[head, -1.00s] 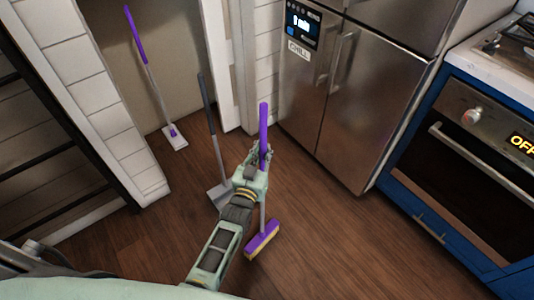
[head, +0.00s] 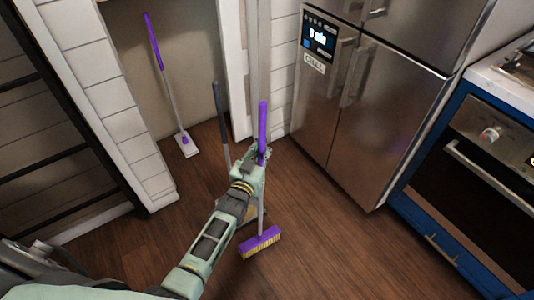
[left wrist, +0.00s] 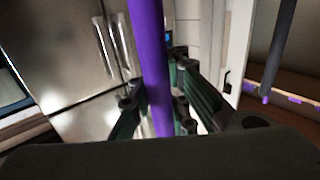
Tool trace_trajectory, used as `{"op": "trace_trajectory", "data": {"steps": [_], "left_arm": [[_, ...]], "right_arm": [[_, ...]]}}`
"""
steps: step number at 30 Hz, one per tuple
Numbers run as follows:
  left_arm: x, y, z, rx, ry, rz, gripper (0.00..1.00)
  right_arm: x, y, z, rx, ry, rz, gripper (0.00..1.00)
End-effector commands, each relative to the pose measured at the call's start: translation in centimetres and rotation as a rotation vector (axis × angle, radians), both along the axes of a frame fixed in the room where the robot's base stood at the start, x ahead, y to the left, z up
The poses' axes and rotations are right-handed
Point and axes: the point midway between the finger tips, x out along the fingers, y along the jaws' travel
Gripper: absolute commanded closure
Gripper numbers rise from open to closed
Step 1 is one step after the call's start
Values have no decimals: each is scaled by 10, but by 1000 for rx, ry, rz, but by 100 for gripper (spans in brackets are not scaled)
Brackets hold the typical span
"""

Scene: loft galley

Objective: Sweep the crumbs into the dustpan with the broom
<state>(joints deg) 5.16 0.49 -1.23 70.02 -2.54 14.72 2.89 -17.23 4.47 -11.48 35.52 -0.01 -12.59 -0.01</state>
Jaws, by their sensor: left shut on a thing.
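My left gripper (head: 259,156) is shut on the purple upper handle of the broom (head: 261,244). The broom stands nearly upright, its purple head with yellow bristles low at the floor; I cannot tell if the bristles touch. In the left wrist view the purple handle (left wrist: 149,70) runs between the green fingers (left wrist: 158,112). The dustpan's long dark grey handle (head: 219,112) rises just left of and behind the gripper; its pan is mostly hidden by my arm. A dark handle also shows at the right of the left wrist view (left wrist: 281,45). I see no crumbs. My right gripper is out of view.
A purple-handled mop (head: 158,60) leans in the alcove at the back left. A steel fridge (head: 375,110) and a blue oven (head: 470,170) stand to the right. A dark ladder-like frame (head: 60,110) is at the left. The wooden floor (head: 330,235) right of the broom is clear.

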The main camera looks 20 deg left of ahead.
Motion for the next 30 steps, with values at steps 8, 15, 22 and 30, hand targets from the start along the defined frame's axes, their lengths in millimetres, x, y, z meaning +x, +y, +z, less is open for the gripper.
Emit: {"op": "trace_trajectory", "data": {"steps": [8,15,22,30], "left_arm": [[9,10,1,0,-6,0,100],[21,25,1,-1,-7,-1,100],[22,26,2,-4,-6,-1,100],[22,27,12,-3,-7,-1,100]], "right_arm": [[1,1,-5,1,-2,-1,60],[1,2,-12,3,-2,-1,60],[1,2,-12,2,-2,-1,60],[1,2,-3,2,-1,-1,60]]}}
